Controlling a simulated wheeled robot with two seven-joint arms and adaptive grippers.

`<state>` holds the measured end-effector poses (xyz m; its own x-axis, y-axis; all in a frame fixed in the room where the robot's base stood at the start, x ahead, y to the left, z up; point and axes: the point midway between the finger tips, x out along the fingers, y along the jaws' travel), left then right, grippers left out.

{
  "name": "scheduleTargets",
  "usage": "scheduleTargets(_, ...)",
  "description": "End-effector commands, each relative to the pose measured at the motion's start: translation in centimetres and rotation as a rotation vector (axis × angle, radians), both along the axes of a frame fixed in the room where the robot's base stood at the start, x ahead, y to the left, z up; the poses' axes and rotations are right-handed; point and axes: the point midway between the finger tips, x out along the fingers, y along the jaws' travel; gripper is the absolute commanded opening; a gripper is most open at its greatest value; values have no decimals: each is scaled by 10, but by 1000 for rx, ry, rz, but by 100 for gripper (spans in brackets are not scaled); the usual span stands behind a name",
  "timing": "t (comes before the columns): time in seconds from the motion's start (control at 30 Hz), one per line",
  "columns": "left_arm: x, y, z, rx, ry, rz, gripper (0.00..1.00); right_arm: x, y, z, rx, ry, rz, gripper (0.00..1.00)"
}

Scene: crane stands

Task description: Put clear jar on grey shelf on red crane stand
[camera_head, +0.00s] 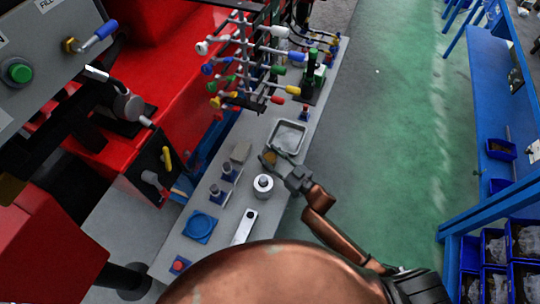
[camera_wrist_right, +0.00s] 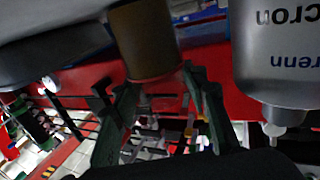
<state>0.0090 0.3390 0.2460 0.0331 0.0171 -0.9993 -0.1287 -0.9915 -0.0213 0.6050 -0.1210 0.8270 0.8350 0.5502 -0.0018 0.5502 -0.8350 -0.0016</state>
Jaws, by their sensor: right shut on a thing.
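My right gripper (camera_head: 272,157) reaches over the grey shelf (camera_head: 222,245) from the lower right in the head view. It is shut on a small jar (camera_head: 269,157) with a brownish-yellow look, which seems to be the clear jar. In the right wrist view the jar (camera_wrist_right: 145,42) shows as a brown cylinder between the two dark green fingers of the gripper (camera_wrist_right: 155,110). The head view does not show whether the jar touches the shelf. The red crane stand (camera_head: 170,75) stands left of the shelf. My left gripper is not in view.
A grey lettered bottle (camera_wrist_right: 285,55) is close in the wrist view. Green floor (camera_head: 400,140) is free to the right.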

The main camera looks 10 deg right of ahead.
Motion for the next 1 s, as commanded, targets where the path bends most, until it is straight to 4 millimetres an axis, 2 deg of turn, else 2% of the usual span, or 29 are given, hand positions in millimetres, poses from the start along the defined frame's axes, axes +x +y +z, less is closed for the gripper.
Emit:
scheduleTargets(0.27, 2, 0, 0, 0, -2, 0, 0, 0, 0, -1, 0, -2, 0, 6)
scheduleTargets(0.3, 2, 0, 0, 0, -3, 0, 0, 0, 0, -1, -1, -1, -1, 42)
scheduleTargets(0.5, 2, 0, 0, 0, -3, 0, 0, 0, 0, -1, -1, -1, 0, 56)
scheduleTargets(0.87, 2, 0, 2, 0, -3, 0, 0, 0, 0, 3, -1, -3, 0, 58)
scheduleTargets(1.0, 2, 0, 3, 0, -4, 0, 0, -14, -11, 1, -2, 2, -2, 58)
